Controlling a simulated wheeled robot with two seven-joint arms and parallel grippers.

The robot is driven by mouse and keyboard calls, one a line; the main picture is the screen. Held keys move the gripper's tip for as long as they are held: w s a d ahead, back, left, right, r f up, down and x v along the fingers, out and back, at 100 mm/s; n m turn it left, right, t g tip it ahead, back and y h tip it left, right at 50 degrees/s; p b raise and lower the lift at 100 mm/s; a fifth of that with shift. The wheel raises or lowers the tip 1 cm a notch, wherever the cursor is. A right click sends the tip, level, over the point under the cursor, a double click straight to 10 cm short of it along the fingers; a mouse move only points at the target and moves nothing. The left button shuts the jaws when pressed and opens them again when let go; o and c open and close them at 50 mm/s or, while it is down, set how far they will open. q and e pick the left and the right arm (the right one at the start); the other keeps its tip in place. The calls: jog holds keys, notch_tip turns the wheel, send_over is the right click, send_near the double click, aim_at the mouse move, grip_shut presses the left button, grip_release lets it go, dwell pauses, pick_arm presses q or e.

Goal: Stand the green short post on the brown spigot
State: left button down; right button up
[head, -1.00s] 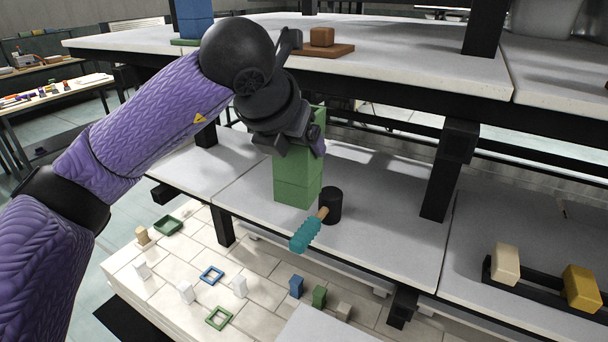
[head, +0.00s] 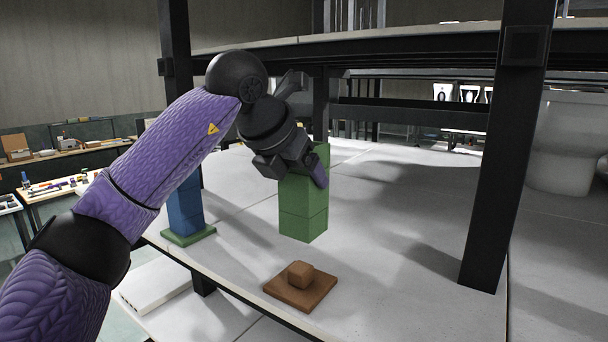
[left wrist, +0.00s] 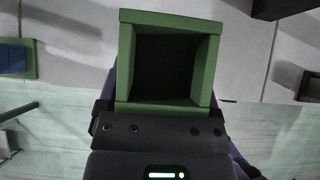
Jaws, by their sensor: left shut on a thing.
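The green short post (head: 303,207) is a square, hollow block. My left gripper (head: 318,167) is shut on its upper part and holds it upright. In the left wrist view the post's open top (left wrist: 168,62) shows, dark inside. The brown spigot (head: 300,274) is a small block on a flat square brown base on the pale deck. In the head view the post's lower end shows just above the spigot, apart from it; the exact offset in depth is hard to tell. The spigot is not visible in the left wrist view. My right gripper is not in view.
A blue post (head: 185,210) stands on a green base (head: 188,237) at the deck's left; it also shows at the left wrist view's edge (left wrist: 14,57). A black upright (head: 507,150) stands to the right. Another deck (head: 400,41) runs above. The deck (head: 390,275) right of the spigot is clear.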

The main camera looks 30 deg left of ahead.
aim_at(294, 201)
pick_arm(q)
jog(key=shift+s+r, duration=0.15)
jog(key=shift+s, duration=0.45)
jog(key=shift+s+r, duration=0.15)
jog(key=shift+s, duration=0.4)
jog(key=shift+b+x, duration=0.3)
jog(key=shift+x, duration=0.6)
jog(key=shift+a+f+b, duration=0.1)
jog(key=shift+f+b, duration=0.2)
jog(key=shift+s+f+b, duration=0.25)
jog(key=shift+f+b, duration=0.75)
jog(key=shift+f, duration=0.1)
jog(key=shift+w+f+b, duration=0.25)
jog(key=shift+f+b, duration=0.1)
jog(key=shift+f, duration=0.1)
jog(key=shift+s, duration=0.1)
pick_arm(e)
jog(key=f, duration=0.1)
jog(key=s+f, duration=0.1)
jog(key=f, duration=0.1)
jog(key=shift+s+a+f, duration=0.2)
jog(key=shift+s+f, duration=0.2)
pick_arm(q)
jog(key=shift+r, duration=0.1)
